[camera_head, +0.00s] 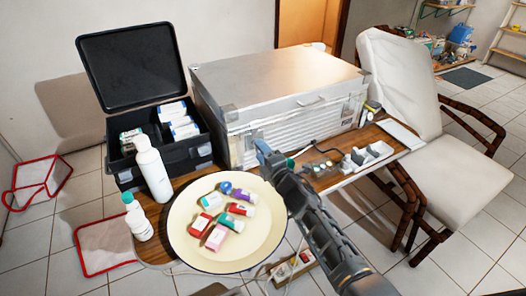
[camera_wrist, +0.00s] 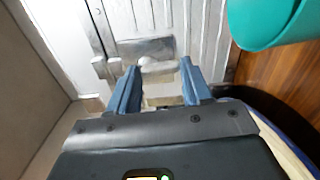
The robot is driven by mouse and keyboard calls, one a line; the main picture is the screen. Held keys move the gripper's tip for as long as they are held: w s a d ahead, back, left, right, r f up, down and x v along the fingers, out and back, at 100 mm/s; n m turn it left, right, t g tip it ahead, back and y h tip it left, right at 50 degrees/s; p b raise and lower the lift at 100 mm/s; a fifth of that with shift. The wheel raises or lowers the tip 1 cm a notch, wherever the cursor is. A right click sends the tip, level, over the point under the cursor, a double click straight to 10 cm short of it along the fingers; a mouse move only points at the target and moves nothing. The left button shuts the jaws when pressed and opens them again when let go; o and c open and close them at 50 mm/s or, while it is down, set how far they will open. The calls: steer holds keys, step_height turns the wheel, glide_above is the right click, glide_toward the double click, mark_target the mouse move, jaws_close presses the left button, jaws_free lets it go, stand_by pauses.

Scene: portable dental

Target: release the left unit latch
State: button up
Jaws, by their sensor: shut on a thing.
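The silver metal unit (camera_head: 275,82) stands on the wooden table with its lid down. Its ribbed front panel (camera_wrist: 205,40) fills the upper wrist view. The left latch (camera_wrist: 157,67) shows there as a light metal piece below a plate (camera_wrist: 145,47) fixed to the panel. My gripper (camera_head: 264,148) is at the lower left of the unit's front in the head view. In the wrist view, its two blue fingers (camera_wrist: 157,78) stand on either side of the latch and are shut on it. The latch's lower part is partly hidden between the fingers.
A white bottle (camera_head: 152,168) and an open black case (camera_head: 160,145) stand left. A teal rounded object (camera_wrist: 270,20) is close at upper right in the wrist view. A white chair (camera_head: 415,100) stands right.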

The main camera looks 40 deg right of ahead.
steer(key=shift+m, duration=0.5)
steer(key=o, duration=1.1)
steer(key=shift+c, duration=0.2)
steer(key=v, duration=0.7)
steer(key=shift+s, duration=0.4)
steer(key=shift+a, duration=0.15)
